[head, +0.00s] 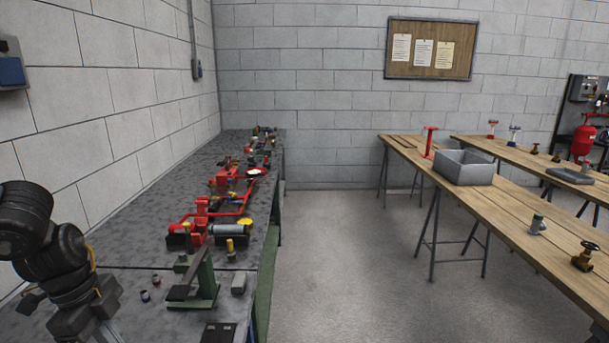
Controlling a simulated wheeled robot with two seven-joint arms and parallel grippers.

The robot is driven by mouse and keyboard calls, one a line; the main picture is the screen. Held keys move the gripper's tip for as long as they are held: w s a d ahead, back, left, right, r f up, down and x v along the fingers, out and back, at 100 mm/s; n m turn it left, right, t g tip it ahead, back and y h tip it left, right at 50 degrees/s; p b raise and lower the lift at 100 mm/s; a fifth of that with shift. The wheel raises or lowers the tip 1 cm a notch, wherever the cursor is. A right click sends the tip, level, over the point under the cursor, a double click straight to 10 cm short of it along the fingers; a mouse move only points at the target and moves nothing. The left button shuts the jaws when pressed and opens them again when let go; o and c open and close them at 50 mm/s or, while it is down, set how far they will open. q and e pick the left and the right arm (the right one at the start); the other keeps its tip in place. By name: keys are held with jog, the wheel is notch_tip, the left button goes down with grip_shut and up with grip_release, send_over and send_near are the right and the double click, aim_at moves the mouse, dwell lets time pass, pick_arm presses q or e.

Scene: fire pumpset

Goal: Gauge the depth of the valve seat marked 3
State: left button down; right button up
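My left arm comes in at the lower left, over the near end of the dark bench (120,262). Its gripper (88,318) points down and is partly cut off by the bottom edge; I cannot tell whether its fingers are apart. My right gripper is not in view. I cannot make out a valve seat marked 3, any number, or a depth gauge at this distance. A brass valve with a dark handwheel (584,257) and a grey fitting (537,224) stand on the right wooden table.
A green stand (206,284) and red pipework with pumps (212,215) fill the dark bench beyond. A grey bin (463,168) and a red stand (430,142) are on the wooden table (510,215). The concrete floor (350,260) between is clear.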

pick_arm(q)
jog(key=shift+s+f, duration=0.4)
jog(key=shift+f, duration=0.05)
jog(key=shift+w+r, duration=0.15)
jog(key=shift+r, duration=0.25)
jog(key=shift+w+d+p+v, duration=0.1)
jog(key=shift+d+p+v, duration=0.1)
jog(key=shift+p+v, duration=0.6)
jog(key=shift+w+d+p+v, duration=0.1)
jog(key=shift+d+p+v, duration=0.2)
jog(key=shift+v, duration=1.05)
jog(key=shift+w+d+p+v, duration=0.15)
jog(key=shift+p+v, duration=0.45)
jog(key=shift+v, duration=0.45)
jog(key=shift+r, duration=0.2)
